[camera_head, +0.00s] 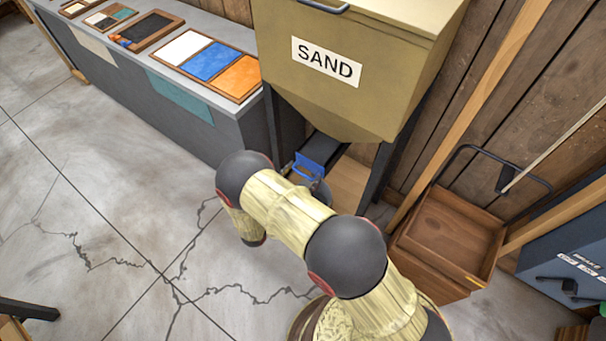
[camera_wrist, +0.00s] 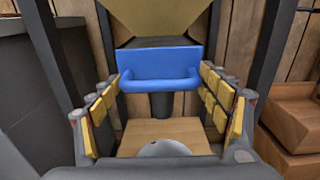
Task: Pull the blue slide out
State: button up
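The blue slide (camera_head: 316,156) sits under the tan hopper marked SAND (camera_head: 326,62), between its dark legs. In the wrist view the slide's blue front plate (camera_wrist: 158,58) has a blue bar handle (camera_wrist: 160,82) along its lower edge. My gripper (camera_wrist: 160,108) is open, with its yellow-padded fingers on the left and right of the handle. The fingers do not appear to touch the handle. In the head view my arm hides most of the gripper.
A dark outlet (camera_wrist: 161,104) hangs below the slide, above a wooden block (camera_wrist: 125,133). A grey counter (camera_head: 130,75) with colour sample trays stands left. A wooden box cart (camera_head: 450,238) and a blue-grey cabinet (camera_head: 565,250) stand right.

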jog(key=shift+d, duration=0.1)
jog(key=c, duration=1)
jog(key=shift+c, duration=0.3)
jog(key=v, duration=0.7)
jog(key=shift+s, duration=0.2)
jog(key=shift+f, duration=0.15)
jog(key=o, duration=1.3)
jog(key=shift+o, duration=0.4)
jog(key=shift+s, duration=0.1)
jog(key=shift+a, duration=0.2)
